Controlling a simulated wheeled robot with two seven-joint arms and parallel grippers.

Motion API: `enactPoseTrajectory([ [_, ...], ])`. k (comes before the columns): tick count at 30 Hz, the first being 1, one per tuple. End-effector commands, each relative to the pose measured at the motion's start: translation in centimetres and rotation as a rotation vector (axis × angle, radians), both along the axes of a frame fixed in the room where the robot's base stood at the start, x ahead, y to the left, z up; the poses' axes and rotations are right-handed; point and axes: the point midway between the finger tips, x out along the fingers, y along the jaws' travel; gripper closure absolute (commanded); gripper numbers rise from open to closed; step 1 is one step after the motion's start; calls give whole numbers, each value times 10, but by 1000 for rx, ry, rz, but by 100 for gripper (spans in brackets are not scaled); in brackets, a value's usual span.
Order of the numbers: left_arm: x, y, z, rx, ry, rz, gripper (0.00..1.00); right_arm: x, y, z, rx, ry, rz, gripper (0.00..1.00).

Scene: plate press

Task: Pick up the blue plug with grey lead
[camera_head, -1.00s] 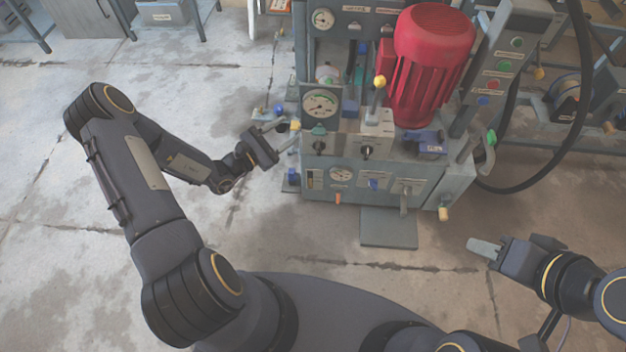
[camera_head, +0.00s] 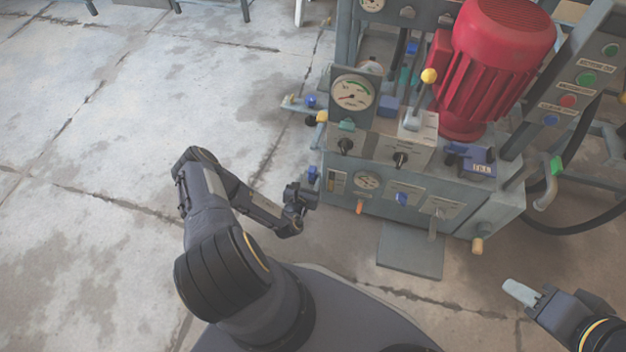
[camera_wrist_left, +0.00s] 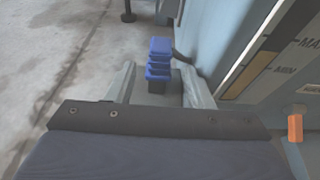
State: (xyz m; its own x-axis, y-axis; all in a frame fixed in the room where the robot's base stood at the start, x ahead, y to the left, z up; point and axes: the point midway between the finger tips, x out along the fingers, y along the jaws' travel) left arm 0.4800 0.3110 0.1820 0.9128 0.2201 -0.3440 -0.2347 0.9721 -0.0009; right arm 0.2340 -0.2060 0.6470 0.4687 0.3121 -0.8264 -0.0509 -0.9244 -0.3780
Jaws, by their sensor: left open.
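The blue plug (camera_wrist_left: 158,63) stands out from the side of the press, with a dark base and ridged blue blocks. A short dark grey lead (camera_wrist_left: 181,56) shows at its right. In the head view the plug (camera_head: 312,174) is at the left side of the press's lower panel. My left gripper (camera_head: 304,194) is just below and left of it there. In the left wrist view my left gripper (camera_wrist_left: 160,82) is open, with the plug between and beyond its fingers; contact cannot be told. My right gripper (camera_head: 528,294) is far to the right, away from the plug; its jaw gap is unclear.
The press's front panel (camera_head: 405,200) is right of my left gripper, with an orange knob (camera_wrist_left: 295,127) close by. A blue knob (camera_head: 310,101) sits on a side shelf above the plug. The floor (camera_head: 130,150) at left is clear.

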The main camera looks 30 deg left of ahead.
Motion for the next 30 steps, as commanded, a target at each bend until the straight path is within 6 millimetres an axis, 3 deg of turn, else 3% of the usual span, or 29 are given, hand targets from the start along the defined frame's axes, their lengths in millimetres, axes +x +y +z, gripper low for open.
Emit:
enactPoseTrajectory([
  [1,9,3,-8,3,-3,0,53,0,0,-12,0,0,0,64],
  [6,29,7,-12,3,-2,-1,53,0,0,-21,0,0,0,64],
  [15,33,8,-10,2,-2,-2,53,0,0,-21,0,0,0,64],
  [26,33,8,-10,1,-2,-1,100,0,0,-21,0,0,0,64],
  [30,33,8,-10,1,-2,-1,100,0,0,-21,0,0,0,64],
])
